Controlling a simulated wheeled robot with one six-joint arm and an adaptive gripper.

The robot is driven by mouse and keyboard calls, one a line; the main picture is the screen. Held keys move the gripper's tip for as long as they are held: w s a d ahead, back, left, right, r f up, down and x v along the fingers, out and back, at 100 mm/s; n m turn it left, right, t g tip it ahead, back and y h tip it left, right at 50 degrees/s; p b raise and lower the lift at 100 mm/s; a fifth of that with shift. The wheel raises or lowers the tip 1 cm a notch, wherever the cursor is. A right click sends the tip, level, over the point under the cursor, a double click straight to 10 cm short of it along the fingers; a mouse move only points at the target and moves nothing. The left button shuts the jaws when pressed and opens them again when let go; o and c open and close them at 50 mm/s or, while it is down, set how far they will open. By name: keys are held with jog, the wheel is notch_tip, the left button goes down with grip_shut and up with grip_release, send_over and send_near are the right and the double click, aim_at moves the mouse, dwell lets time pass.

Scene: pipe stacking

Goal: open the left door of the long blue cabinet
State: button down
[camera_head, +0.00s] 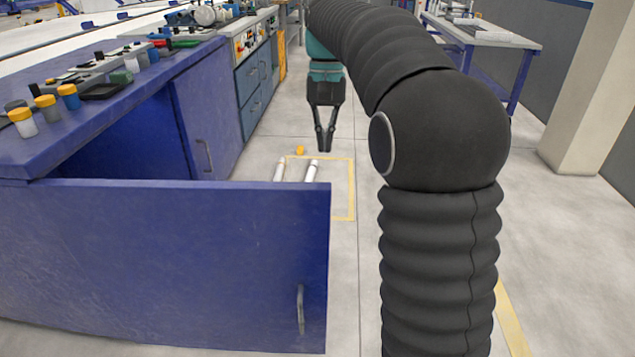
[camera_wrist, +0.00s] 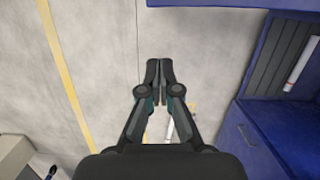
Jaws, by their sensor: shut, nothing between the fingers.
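The long blue cabinet (camera_head: 60,150) stands at the left in the head view. Its left door (camera_head: 170,255) is swung wide out across the foreground, its handle (camera_head: 300,310) near the free edge. Behind it the cabinet's dark inside (camera_head: 130,140) shows. The other door (camera_head: 205,110) looks closed. My gripper (camera_head: 325,146) is shut and empty, pointing down over the aisle, right of the cabinet and apart from it. In the wrist view my gripper's fingertips (camera_wrist: 159,68) are together over bare floor. There the open cabinet compartment at the right shows a white pipe (camera_wrist: 299,62).
Two white pipes (camera_head: 311,171) and a yellow-orange piece (camera_head: 299,150) are on the floor by a yellow-marked area (camera_head: 350,195). Bottles and tools stand on the cabinet top. A pillar (camera_head: 590,90) and a bench (camera_head: 480,35) are at the right.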

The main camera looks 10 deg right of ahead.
jog(key=shift+g, duration=0.4)
jog(key=shift+s+a+b+x, duration=0.2)
jog(key=shift+b+x, duration=0.15)
jog(key=shift+x, duration=1.5)
jog(key=shift+s+a+b+x, duration=0.2)
jog(key=shift+b+x, duration=0.2)
jog(key=shift+x, duration=1.4)
jog(key=shift+s+a+b+x, duration=0.1)
jog(key=shift+s+b+x, duration=0.2)
jog(key=shift+x, duration=1.55)
jog(key=shift+w+r, duration=0.1)
jog(key=shift+r, duration=0.15)
